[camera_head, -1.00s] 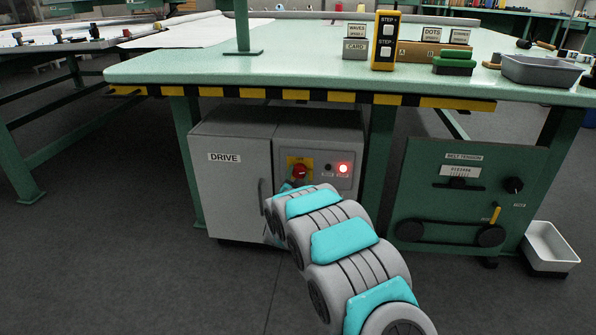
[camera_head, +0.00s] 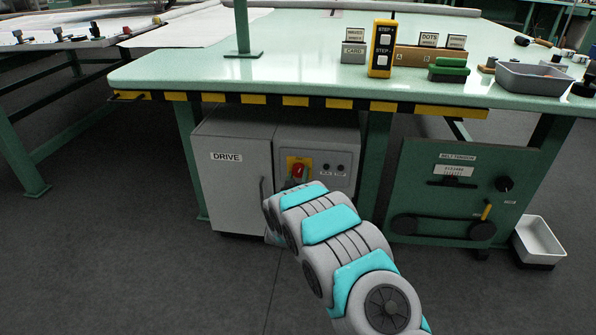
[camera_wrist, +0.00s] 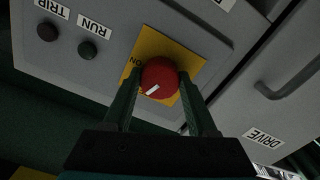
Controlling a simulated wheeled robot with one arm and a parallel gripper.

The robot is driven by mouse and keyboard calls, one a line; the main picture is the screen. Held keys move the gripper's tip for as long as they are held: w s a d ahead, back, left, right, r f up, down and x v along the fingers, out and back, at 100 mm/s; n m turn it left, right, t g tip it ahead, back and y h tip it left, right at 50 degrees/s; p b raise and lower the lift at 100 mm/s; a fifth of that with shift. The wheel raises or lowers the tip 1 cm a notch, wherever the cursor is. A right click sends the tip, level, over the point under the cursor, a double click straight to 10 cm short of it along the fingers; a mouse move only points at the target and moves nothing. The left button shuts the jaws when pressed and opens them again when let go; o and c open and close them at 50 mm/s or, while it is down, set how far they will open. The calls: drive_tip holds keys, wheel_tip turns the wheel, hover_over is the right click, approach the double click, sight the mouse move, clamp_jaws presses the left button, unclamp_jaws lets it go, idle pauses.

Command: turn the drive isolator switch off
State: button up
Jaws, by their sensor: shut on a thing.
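The drive isolator switch is a red round knob (camera_head: 299,170) with a white mark, on a yellow plate (camera_head: 290,162) on the front of the grey drive cabinet (camera_head: 232,178). In the wrist view the knob (camera_wrist: 158,77) sits between the two fingers of my gripper (camera_wrist: 160,82), which is shut on it. The knob's white mark lies slantwise in that view. The RUN lamp (camera_wrist: 87,50) and TRIP lamp (camera_wrist: 46,32) beside it are both dark. In the head view my arm hides most of the gripper.
The cabinet stands under a green table (camera_head: 300,83) with a yellow-black striped front edge (camera_head: 300,102). A door handle (camera_head: 263,190) is left of the switch. A belt tension panel (camera_head: 450,200) and a white bin (camera_head: 538,240) are to the right. The floor in front is open.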

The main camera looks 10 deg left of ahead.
drive_tip(key=shift+r+n+p, duration=0.15)
drive_tip(key=shift+n+p, duration=0.5)
drive_tip(key=shift+n, duration=1.55)
drive_tip(key=o, duration=1.4)
drive_tip(key=shift+c, duration=0.2)
drive_tip(key=s, duration=0.7)
drive_tip(key=shift+s+b, duration=0.3)
drive_tip(key=shift+s, duration=0.05)
